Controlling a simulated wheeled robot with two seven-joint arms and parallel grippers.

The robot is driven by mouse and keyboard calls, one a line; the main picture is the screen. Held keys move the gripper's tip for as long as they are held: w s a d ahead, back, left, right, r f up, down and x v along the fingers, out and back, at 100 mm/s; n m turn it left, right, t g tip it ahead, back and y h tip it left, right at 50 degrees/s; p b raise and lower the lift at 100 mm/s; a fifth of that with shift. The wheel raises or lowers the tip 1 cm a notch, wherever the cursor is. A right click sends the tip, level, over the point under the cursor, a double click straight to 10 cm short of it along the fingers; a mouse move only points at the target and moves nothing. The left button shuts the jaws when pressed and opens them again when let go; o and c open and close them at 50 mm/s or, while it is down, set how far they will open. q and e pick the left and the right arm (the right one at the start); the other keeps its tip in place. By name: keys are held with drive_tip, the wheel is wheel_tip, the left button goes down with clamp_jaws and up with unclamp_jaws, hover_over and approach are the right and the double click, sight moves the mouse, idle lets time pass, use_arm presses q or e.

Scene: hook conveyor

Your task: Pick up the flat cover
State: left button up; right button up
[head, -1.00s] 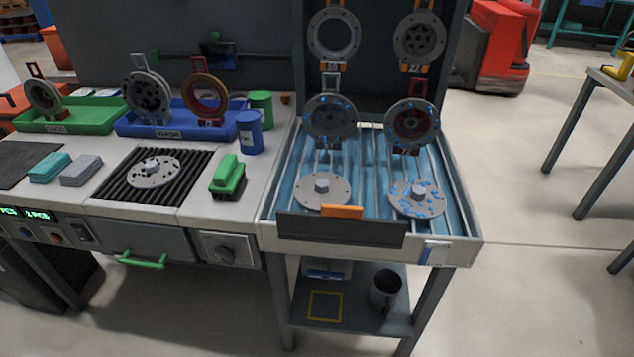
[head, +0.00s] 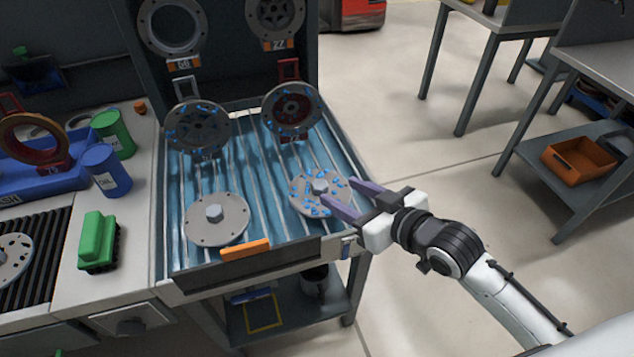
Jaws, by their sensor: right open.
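Two flat round covers with a hub in the middle lie on the blue ribbed tray (head: 262,222). The left one is a plain grey cover (head: 217,230) with small holes near its rim. The right one is a grey cover (head: 310,181) speckled with blue spots. My right gripper (head: 338,197) comes in from the right, open, with its two purple fingers at the right side of the blue-spotted cover. One finger is near the cover's front edge and the other near its right edge. I cannot tell whether they touch it. My left gripper is out of view.
Blue-spotted round parts (head: 291,110) hang at the back of the tray, with more above. An orange block (head: 245,249) sits on the tray's front edge. A green brush (head: 97,240) and a blue can (head: 106,170) stand to the left.

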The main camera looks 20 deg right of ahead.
sight(323, 187)
drive_tip(key=x, duration=0.7)
drive_tip(key=shift+s+a+f, duration=0.15)
drive_tip(key=shift+s+f, duration=0.1)
drive_tip(key=shift+f, duration=0.05)
clamp_jaws()
drive_tip(key=shift+r, duration=0.2)
